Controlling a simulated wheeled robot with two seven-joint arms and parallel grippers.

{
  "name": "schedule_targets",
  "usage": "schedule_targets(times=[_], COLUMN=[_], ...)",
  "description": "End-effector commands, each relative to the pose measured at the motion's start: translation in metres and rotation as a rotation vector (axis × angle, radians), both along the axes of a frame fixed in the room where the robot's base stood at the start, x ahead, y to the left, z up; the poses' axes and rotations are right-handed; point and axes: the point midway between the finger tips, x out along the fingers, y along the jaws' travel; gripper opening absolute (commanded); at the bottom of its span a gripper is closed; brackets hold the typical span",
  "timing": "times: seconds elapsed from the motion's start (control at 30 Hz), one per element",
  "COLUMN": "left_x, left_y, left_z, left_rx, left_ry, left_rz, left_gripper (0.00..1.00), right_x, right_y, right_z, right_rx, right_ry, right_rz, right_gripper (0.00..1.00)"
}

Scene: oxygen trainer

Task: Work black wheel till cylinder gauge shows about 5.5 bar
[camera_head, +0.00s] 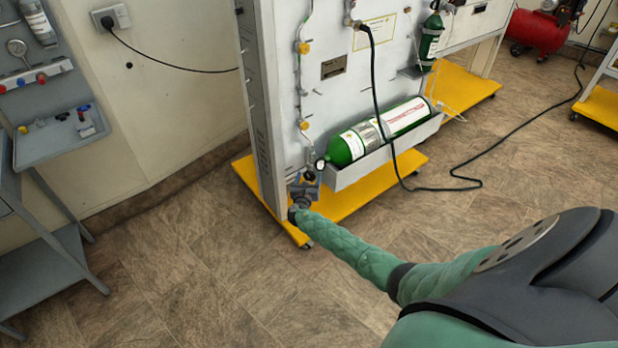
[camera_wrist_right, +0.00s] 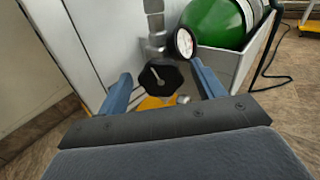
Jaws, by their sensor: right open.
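The black wheel (camera_wrist_right: 160,78) shows in the right wrist view, on a silver valve fitting at the lower corner of the white panel. My right gripper (camera_wrist_right: 160,71) is open, with one blue finger on each side of the wheel; I cannot tell whether they touch it. In the head view my right gripper (camera_head: 304,184) is small at the panel's foot and hides the wheel. The cylinder gauge (camera_wrist_right: 184,42) is a round white dial beside the valve, also visible in the head view (camera_head: 320,165); its reading is too small to tell. The green cylinder (camera_head: 378,132) lies in a grey tray.
The white panel (camera_head: 340,70) stands on a yellow wheeled base (camera_head: 375,186). A black hose (camera_head: 383,110) hangs before the cylinder and trails over the floor. A grey side cart (camera_head: 50,143) stands left. A red compressor (camera_head: 538,32) is at the back right. The front floor is clear.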

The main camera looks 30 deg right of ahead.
Motion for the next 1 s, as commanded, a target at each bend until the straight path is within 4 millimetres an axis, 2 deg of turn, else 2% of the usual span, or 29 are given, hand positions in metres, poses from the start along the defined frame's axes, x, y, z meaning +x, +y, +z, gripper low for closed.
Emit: schedule_targets(times=[0.2,0.43,1.0], left_x=[0.001,0.003,0.004], left_y=[-0.002,-0.005,-0.008], left_z=[-0.006,-0.011,-0.009], left_rx=[-0.004,-0.011,-0.017], left_ry=[-0.004,-0.015,-0.021], left_rz=[-0.002,-0.006,-0.007], left_gripper=[0.67,0.67,0.67], right_x=[-0.025,-0.045,-0.05], right_y=[0.023,0.042,0.047], right_z=[-0.003,-0.001,-0.001], right_rx=[0.002,0.001,0.0], right_ry=[0.001,0.001,0.001], right_rz=[0.001,0.001,0.001], right_gripper=[0.67,0.67,0.67])
